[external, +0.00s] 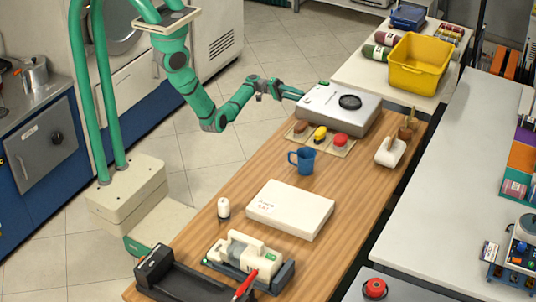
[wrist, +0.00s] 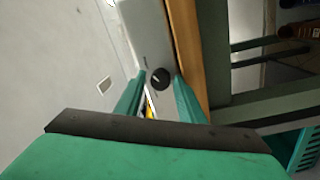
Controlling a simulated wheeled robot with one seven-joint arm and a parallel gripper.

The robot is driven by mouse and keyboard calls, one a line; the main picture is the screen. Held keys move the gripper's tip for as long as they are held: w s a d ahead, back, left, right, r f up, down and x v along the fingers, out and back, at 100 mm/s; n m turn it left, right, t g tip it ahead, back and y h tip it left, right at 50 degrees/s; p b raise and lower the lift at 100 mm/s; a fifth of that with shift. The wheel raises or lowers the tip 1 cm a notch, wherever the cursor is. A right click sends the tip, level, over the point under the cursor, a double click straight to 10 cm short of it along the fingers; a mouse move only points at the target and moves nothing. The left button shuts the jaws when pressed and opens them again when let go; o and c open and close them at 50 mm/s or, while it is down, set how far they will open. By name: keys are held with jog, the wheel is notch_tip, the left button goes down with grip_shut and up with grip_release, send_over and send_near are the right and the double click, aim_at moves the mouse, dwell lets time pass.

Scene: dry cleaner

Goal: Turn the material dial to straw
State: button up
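The material dial (wrist: 160,78) is a small black round knob with a light pointer mark, on a grey panel (wrist: 143,38) in the wrist view. Small print lies around it, too small to read, so I cannot tell its setting. My gripper (wrist: 159,80) is open, with one green finger on each side of the dial and its tips level with it. I cannot tell whether either finger touches it. In the external view my gripper (external: 298,93) is at the left side of a silver box (external: 345,108) with a black disc on top; the dial is hidden there.
The box stands at the far end of a wooden table (external: 205,215). Near it are a pad with brown, yellow and red pieces (external: 318,149), a blue mug (external: 302,160) and a white brush-like tool (external: 390,152). A white case (external: 290,209) lies nearer.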

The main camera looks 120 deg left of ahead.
jog(key=shift+f+n, duration=0.15)
jog(key=shift+n, duration=0.15)
jog(key=s+n+y, duration=0.1)
jog(key=s+n, duration=0.4)
jog(key=n, duration=0.7)
jog(key=s+n, duration=0.6)
jog(key=n, duration=0.6)
jog(key=w+d+f+m+g, duration=0.3)
jog(key=w+d+f+g, duration=0.1)
jog(key=w+d+f, duration=0.75)
jog(key=w+d+f+m+g, duration=0.1)
jog(key=d+f+m, duration=0.1)
jog(key=d+f, duration=0.2)
jog(key=w+d+f+m+g+y, duration=0.1)
jog(key=d+f+m+g, duration=0.1)
jog(key=d+f, duration=0.3)
jog(key=shift+w+d+f+m, duration=0.2)
jog(key=shift+d+m, duration=0.4)
jog(key=shift+d, duration=1.35)
